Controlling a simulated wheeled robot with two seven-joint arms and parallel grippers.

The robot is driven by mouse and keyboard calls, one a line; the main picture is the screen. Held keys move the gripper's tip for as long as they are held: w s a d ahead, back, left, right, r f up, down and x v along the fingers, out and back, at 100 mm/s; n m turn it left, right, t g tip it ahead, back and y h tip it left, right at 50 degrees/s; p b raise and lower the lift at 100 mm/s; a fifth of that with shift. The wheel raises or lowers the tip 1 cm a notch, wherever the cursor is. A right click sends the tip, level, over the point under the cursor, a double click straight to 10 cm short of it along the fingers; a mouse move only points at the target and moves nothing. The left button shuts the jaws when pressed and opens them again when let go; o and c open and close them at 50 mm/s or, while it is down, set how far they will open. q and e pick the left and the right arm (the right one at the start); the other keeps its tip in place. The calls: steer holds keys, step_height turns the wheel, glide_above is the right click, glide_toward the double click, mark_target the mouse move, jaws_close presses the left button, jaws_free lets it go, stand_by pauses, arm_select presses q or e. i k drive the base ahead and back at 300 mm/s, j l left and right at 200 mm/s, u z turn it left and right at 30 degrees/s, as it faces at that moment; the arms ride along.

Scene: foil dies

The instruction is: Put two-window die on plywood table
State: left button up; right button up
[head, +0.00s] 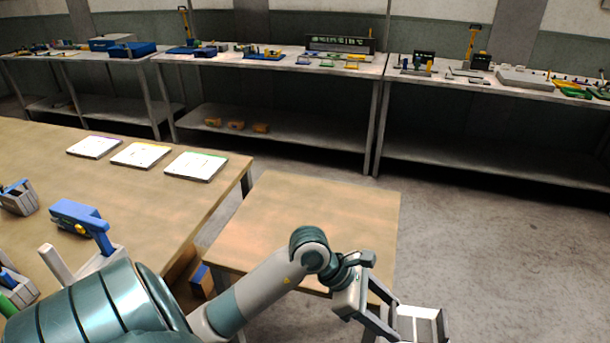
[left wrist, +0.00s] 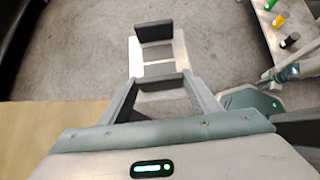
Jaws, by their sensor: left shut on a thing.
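My left gripper (head: 415,318) is shut on a pale flat die (head: 418,328), beyond the right front edge of the small plywood table (head: 320,210). In the left wrist view the die (left wrist: 180,50) sits between the dark fingers (left wrist: 157,58), with grey floor behind it. It has a pale frame with openings, partly hidden by the fingers, so I cannot count its windows surely. The tabletop is bare where it shows; my arm covers its front part. A tan surface (left wrist: 35,130) shows at the lower left of the left wrist view. My right gripper is not in view.
A larger wooden table (head: 60,170) at left holds several white sheets (head: 140,154), a blue tool (head: 80,215) and grey holders. Grey benches (head: 270,62) with many small items line the back wall. The floor (head: 480,260) at right is clear.

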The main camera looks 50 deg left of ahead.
mark_target(314, 222)
steer(key=i+u, duration=0.3)
steer(key=i, duration=0.25)
steer(key=i+u, duration=0.35)
steer(key=i, duration=0.2)
steer(key=u, duration=1.5)
